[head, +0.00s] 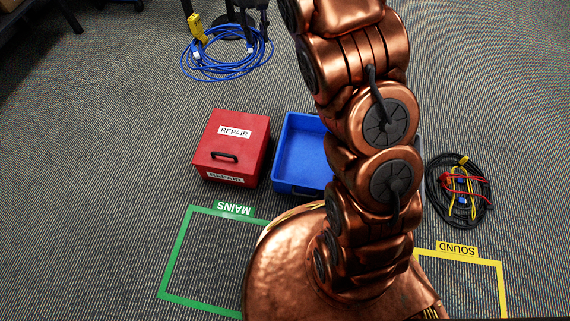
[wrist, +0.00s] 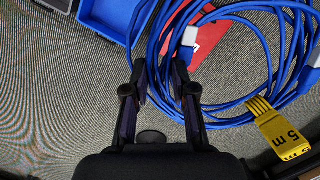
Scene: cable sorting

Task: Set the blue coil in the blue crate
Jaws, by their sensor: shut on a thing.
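The blue coil (head: 225,62) is a looped blue cable with a yellow tag, at the top of the head view. It fills the upper right of the wrist view (wrist: 255,112), where its tag reads "5 m". My gripper (wrist: 161,82) is shut on strands at one side of the coil. The coil appears raised off the floor. My gripper's dark fingers (head: 240,24) also show in the head view. The blue crate (head: 283,150) stands mid-floor, its right part hidden behind my arm. Its edge shows at the top left of the wrist view (wrist: 107,22).
A red box labelled REPAIR (head: 232,150) stands left of the crate; its top shows through the coil. A black cable coil (head: 458,190) lies right. Green MAINS (head: 185,252) and yellow SOUND (head: 470,258) outlines mark the floor in front. Open carpet lies left.

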